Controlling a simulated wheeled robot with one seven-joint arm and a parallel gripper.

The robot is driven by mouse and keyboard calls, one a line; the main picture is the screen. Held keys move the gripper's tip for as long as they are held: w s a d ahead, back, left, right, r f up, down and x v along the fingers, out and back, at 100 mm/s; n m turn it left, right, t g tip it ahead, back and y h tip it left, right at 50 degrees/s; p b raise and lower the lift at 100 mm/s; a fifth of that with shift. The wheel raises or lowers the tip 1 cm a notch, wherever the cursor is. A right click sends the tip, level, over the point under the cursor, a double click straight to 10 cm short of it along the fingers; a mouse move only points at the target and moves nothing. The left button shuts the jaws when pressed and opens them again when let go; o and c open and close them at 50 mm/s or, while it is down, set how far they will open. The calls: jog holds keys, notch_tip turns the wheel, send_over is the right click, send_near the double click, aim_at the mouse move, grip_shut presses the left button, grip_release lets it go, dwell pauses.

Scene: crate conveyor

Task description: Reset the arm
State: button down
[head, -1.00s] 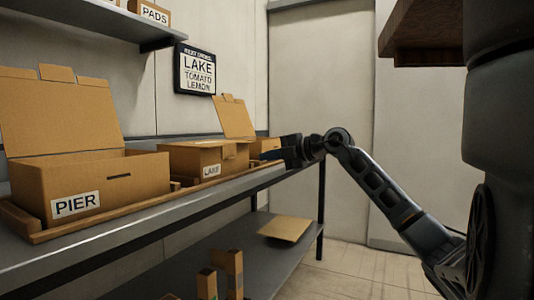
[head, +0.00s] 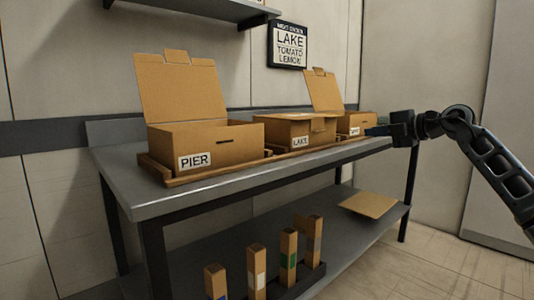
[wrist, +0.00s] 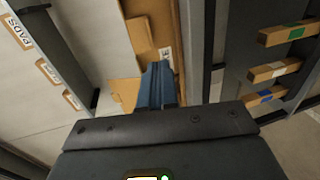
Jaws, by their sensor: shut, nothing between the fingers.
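My gripper (head: 378,131) is at the right of the head view, at the right end of the conveyor table, just in front of the rightmost crate. Its blue fingers are together and empty; they also show in the wrist view (wrist: 157,85). My arm reaches in from the right edge and is bent at a raised joint. Whether the fingertips touch the rightmost crate (head: 350,122) cannot be told.
The PIER crate (head: 225,146) stands with its lid up, beside the LAKE crate (head: 285,134), whose top looks closed. A sign (head: 288,46) hangs on the wall. Below, the lower shelf (head: 340,245) holds several upright posts and a flat cardboard sheet (head: 368,204). Floor at right is clear.

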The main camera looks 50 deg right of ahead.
jog(key=w+a+f+t+y, duration=0.25)
jog(key=w+a, duration=0.25)
jog(key=a, duration=0.4)
jog(key=w+a+f+t+y, duration=0.1)
jog(key=w+a+t+y, duration=0.2)
jog(key=a, duration=0.5)
jog(key=w+a+f+t+y, duration=0.1)
jog(key=w+a+t+y, duration=0.15)
jog(key=w+a, duration=0.5)
jog(key=s+a+f+m+t+h, duration=0.1)
jog(key=s+a+f+m+h, duration=0.3)
jog(key=a, duration=0.4)
jog(key=s+a+f+m+h, duration=0.1)
jog(key=a+f+m+h, duration=0.1)
jog(key=a+f+m, duration=0.45)
jog(key=s+a+f+m+t+h, duration=0.1)
jog(key=s+a+m+h, duration=0.25)
jog(key=a, duration=0.55)
jog(key=s+a+f+m+g, duration=0.45)
jog(key=s+a+f, duration=0.5)
jog(key=s, duration=0.35)
jog(key=s+f+n+g+y, duration=0.35)
jog(key=s+g+y, duration=0.2)
jog(key=s, duration=1.05)
notch_tip(320, 180, up, 24)
jog(key=h+p, duration=0.1)
jog(key=p, duration=2.4)
jog(key=shift+w+a+m+g, duration=0.3)
jog(key=shift+w+a+m, duration=0.05)
jog(key=shift+a+m, duration=0.1)
